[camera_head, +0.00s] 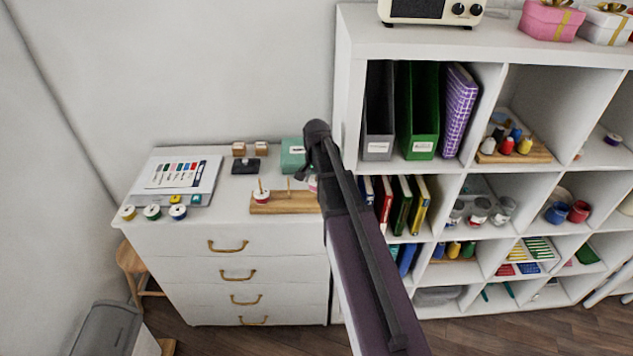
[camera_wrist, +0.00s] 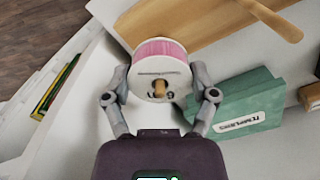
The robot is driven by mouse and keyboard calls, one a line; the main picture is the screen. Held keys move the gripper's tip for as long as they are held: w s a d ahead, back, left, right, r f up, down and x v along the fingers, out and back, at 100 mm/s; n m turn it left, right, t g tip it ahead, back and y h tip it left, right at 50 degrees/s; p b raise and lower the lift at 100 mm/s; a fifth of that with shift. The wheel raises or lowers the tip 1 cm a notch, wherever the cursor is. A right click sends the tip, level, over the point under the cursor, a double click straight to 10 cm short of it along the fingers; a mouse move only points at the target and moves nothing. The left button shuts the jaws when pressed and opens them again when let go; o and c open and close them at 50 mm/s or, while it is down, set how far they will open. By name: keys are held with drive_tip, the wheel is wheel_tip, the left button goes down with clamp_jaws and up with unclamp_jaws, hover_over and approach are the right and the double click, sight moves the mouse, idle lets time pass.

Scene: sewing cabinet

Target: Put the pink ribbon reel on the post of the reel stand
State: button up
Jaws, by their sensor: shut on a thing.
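The pink ribbon reel (camera_wrist: 160,49) has white end faces and sits between the two fingers of my gripper (camera_wrist: 160,78), which is shut on it. A wooden post tip (camera_wrist: 160,88) shows in the reel's centre hole, so the reel is around a post. I cannot tell whether it rests on the base. The wooden reel stand (camera_wrist: 205,25) lies beyond the reel, with a bare post (camera_wrist: 268,18). In the head view the stand (camera_head: 285,206) is on the cabinet, and the pink reel (camera_head: 313,184) is mostly hidden by my arm. A red-and-white reel (camera_head: 262,196) is on the left post.
A teal box (camera_wrist: 240,103) stands close beside my gripper. A black stamp pad (camera_head: 245,167), wooden blocks (camera_head: 239,149) and a sheet on a board (camera_head: 178,178) are on the cabinet. Several spools (camera_head: 152,212) line its front left. A shelf unit (camera_head: 350,110) rises at right.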

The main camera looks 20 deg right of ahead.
drive_tip(key=shift+f+b, duration=0.4)
drive_tip(key=shift+f, duration=0.1)
idle(0.5)
drive_tip(key=o, duration=0.9)
drive_tip(key=shift+c, duration=0.2)
drive_tip(key=shift+r, duration=0.15)
wheel_tip(320, 180, up, 10)
drive_tip(key=p, duration=1)
drive_tip(key=s+a+f+n+b, duration=0.1)
drive_tip(key=s+a+f+b, duration=0.1)
drive_tip(key=a, duration=0.8)
drive_tip(key=s+a+f+n+b, duration=0.1)
drive_tip(key=a+f+n+b, duration=0.1)
drive_tip(key=a+f+b, duration=0.3)
drive_tip(key=s+a+f+n+b, duration=0.2)
drive_tip(key=a+f+b, duration=0.2)
drive_tip(key=a, duration=1)
drive_tip(key=shift+s+a+f, duration=0.3)
drive_tip(key=shift+f, duration=0.05)
